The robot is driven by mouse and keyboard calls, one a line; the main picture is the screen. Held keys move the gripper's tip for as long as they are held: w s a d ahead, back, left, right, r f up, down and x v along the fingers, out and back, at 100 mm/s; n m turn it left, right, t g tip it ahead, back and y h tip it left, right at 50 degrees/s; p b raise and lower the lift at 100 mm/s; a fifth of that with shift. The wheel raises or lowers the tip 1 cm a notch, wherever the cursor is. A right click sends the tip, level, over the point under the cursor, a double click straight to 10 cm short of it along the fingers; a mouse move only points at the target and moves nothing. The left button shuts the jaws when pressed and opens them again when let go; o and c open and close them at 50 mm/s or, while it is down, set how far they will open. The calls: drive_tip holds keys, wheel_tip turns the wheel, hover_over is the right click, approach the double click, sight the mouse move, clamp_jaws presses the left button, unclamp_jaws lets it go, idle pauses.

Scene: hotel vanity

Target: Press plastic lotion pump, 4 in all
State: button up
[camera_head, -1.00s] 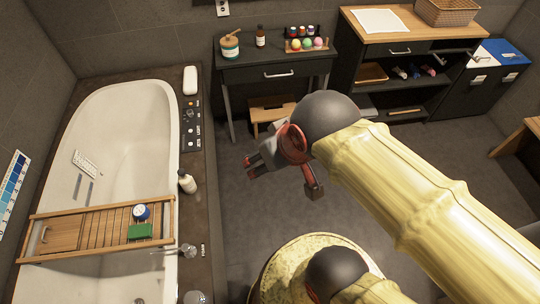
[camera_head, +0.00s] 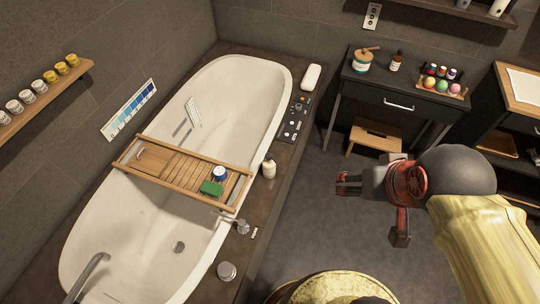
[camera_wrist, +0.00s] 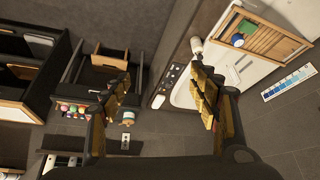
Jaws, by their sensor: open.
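The wooden bath tray (camera_head: 150,158) spans the white bathtub (camera_head: 105,235), carrying a green block (camera_head: 211,188) and a blue-white round item (camera_head: 220,173). A faucet fitting (camera_head: 241,227) is on the ledge. A dark side table (camera_head: 400,85) stands behind. Floor between is clear.

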drive_tip(key=c, duration=0.4)
